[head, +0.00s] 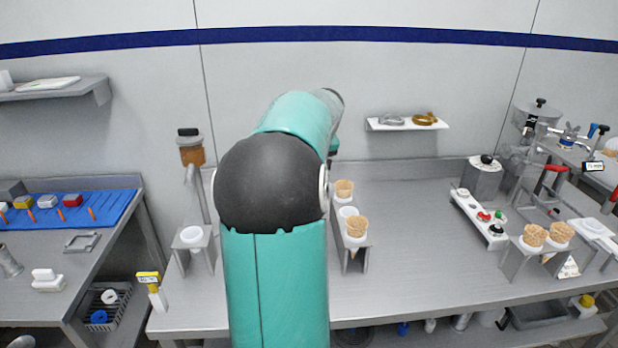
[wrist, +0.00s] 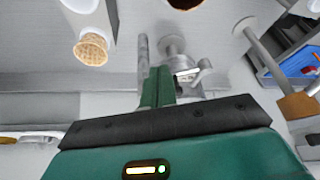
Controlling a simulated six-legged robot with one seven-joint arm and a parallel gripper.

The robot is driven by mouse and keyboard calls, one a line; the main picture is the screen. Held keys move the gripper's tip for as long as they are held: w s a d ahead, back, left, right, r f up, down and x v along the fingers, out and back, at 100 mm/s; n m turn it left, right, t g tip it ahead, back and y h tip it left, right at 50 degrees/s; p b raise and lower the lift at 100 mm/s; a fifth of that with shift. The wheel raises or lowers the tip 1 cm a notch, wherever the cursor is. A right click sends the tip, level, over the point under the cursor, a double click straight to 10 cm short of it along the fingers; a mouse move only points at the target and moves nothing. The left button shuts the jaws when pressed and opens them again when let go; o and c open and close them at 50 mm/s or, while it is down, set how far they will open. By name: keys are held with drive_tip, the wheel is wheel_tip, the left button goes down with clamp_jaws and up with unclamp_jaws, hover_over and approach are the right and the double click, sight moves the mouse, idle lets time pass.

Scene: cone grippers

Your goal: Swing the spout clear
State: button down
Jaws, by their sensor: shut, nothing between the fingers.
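In the wrist view, a grey metal fitting (wrist: 187,74) with a round foot and a small side lever stands just beyond my fingers. A separate grey rod (wrist: 143,62) runs beside my fingers; I cannot tell which of these parts is the spout. My gripper (wrist: 157,72) has its two green fingers together, shut and empty. The fingertips overlap the metal fitting in the picture; whether they touch it I cannot tell. In the head view my own arm hides the fitting and the gripper.
Waffle cones (head: 357,228) stand in a holder right of my arm; one cone (wrist: 91,47) is close in the wrist view. A post with a brown-filled jar (head: 191,152) stands left. The bench middle (head: 410,225) is clear. A cluttered machine (head: 540,120) stands right.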

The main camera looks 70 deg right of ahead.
drive_tip(key=v, duration=0.4)
drive_tip(key=shift+s+r, duration=0.2)
drive_tip(key=shift+r, duration=0.1)
drive_tip(key=shift+s, duration=0.15)
